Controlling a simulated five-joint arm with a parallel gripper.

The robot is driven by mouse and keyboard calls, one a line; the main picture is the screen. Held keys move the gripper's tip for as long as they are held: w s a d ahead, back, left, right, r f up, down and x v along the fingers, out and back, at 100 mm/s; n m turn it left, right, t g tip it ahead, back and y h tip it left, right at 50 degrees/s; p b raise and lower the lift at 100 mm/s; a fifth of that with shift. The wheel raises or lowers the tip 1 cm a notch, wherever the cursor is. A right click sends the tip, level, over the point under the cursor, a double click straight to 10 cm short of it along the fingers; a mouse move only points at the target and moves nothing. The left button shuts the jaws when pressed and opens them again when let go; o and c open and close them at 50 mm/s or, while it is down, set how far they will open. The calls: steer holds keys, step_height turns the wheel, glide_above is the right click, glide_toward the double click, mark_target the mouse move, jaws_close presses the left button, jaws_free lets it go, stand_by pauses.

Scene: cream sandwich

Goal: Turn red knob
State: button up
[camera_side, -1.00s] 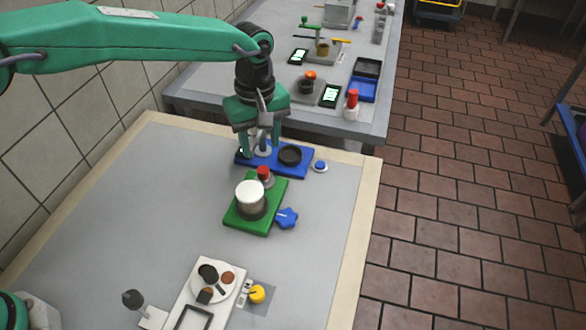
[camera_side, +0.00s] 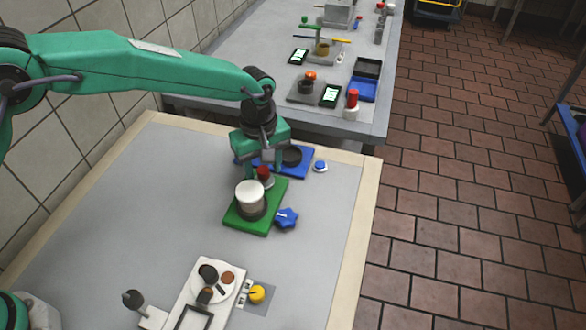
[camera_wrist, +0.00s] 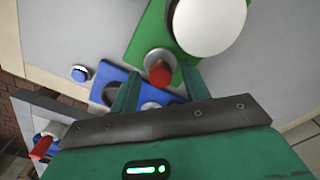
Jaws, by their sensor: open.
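The red knob (camera_side: 263,172) stands on a grey round base at the back corner of the green plate (camera_side: 243,227). It also shows in the wrist view (camera_wrist: 160,75). My gripper (camera_side: 264,167) points down at the knob with its fingers apart. In the wrist view my gripper (camera_wrist: 160,80) has one finger on each side of the knob's line. I cannot tell whether either finger touches it. The gripper body hides part of the blue plate behind.
A white-topped cylinder (camera_side: 250,195) stands on the green plate close to the knob. A blue star-shaped knob (camera_side: 287,218) is at its right. The blue plate (camera_side: 298,167) and blue button (camera_side: 320,166) lie behind. The grey table is clear at left.

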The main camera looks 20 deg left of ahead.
steer(key=shift+c, duration=0.3)
steer(key=c, duration=0.9)
steer(key=shift+m, duration=0.4)
steer(key=m, duration=0.6)
steer(key=shift+m, duration=0.4)
steer(key=m, duration=0.6)
steer(key=shift+a+m, duration=0.1)
steer(key=shift+m, duration=0.2)
